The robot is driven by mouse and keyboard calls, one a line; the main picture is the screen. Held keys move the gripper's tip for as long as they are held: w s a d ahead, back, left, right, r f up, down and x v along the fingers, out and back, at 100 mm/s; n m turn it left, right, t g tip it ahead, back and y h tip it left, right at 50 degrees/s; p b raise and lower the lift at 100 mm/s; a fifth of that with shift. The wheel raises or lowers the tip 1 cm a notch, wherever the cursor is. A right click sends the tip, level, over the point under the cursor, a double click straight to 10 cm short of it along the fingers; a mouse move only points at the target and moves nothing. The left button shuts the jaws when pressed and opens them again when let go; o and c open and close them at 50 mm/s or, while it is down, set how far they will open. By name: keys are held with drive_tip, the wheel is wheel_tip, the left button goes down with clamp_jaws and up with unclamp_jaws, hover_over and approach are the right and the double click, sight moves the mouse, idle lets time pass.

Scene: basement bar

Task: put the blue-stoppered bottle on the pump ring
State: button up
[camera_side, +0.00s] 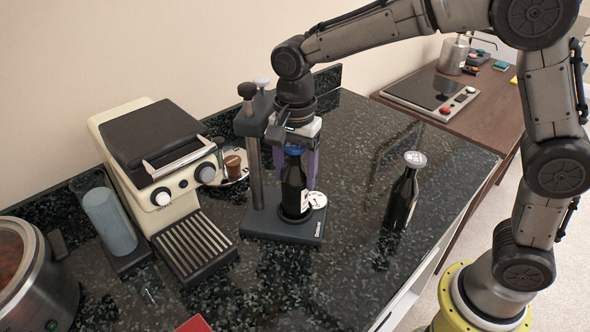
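The blue-stoppered bottle (292,187) is dark and upright, with its base at the dark ring (283,220) on the pump stand's base plate (262,228). Its blue stopper (294,151) shows just under the palm of my gripper (297,178). My gripper points down, with its purple fingers on either side of the bottle's upper part. I cannot tell whether the fingers press on the glass or stand slightly apart from it. The ring is partly hidden by the bottle, so exact seating is unclear.
A second dark bottle with a grey-white top (403,193) stands to the right. A coffee machine (165,165) and grey cylinder (110,222) are left.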

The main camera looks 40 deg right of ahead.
drive_tip(key=shift+o, duration=0.5)
wheel_tip(320, 180, up, 12)
drive_tip(key=shift+r, duration=0.2)
idle(0.4)
